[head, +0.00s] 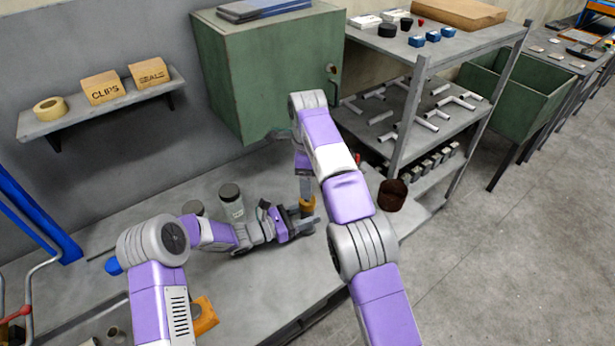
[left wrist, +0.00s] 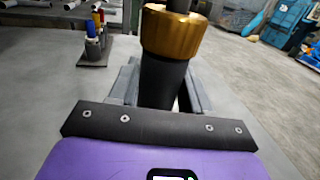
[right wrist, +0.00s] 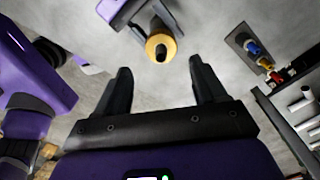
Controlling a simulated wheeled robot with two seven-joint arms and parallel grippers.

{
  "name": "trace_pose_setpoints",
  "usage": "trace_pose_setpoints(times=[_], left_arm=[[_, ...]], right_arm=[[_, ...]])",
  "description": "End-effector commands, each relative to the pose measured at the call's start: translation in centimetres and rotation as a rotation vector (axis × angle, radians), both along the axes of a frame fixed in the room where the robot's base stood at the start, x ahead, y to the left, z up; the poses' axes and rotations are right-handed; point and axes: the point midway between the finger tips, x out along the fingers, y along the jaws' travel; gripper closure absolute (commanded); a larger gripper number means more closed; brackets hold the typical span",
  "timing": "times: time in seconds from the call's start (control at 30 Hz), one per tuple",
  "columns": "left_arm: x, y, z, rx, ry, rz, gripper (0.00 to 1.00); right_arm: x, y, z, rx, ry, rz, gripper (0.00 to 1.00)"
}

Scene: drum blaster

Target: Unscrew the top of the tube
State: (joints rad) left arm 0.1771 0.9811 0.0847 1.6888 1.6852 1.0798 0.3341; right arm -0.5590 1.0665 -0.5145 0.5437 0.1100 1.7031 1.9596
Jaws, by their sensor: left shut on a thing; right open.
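The tube has a dark body (left wrist: 162,80) and a gold top (left wrist: 172,33) with a narrower dark piece above it. My left gripper (left wrist: 160,92) is shut on the dark body, below the gold top. In the head view the gold top (head: 307,204) shows at the end of my left gripper (head: 300,226), above the bench. My right gripper (right wrist: 160,75) is open and empty, pointing down from above. In the right wrist view the gold top (right wrist: 158,47) lies beyond the fingertips, roughly midway between them and apart from them. In the head view my right arm partly hides this gripper.
A grey bench (head: 265,285) lies below. Dark-lidded canisters (head: 231,200) stand behind my left arm. A dark red-brown cup (head: 392,195) is at the right. A small rack with coloured pieces (left wrist: 94,45) stands near the tube. A green cabinet (head: 265,70) is behind.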

Motion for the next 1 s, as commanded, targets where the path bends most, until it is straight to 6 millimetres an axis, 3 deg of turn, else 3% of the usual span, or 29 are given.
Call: trace_pose_setpoints(times=[0.2,0.43,0.73,1.0], left_arm=[[0.0,0.1,-0.1,0.001,0.0,0.001,1.0],[0.0,0.1,-0.1,0.002,0.001,0.001,1.0],[0.0,0.1,-0.1,0.002,0.001,0.001,1.0],[0.0,0.1,-0.1,0.002,0.001,0.001,1.0]], right_arm=[[0.0,0.0,0.2,-0.004,-0.007,-0.413,0.3],[0.1,0.0,0.3,-0.003,-0.011,-0.726,0.3],[0.1,0.1,-0.3,-0.004,-0.011,-0.835,0.3],[0.0,0.0,-3.3,-0.005,-0.009,-0.834,0.3]])
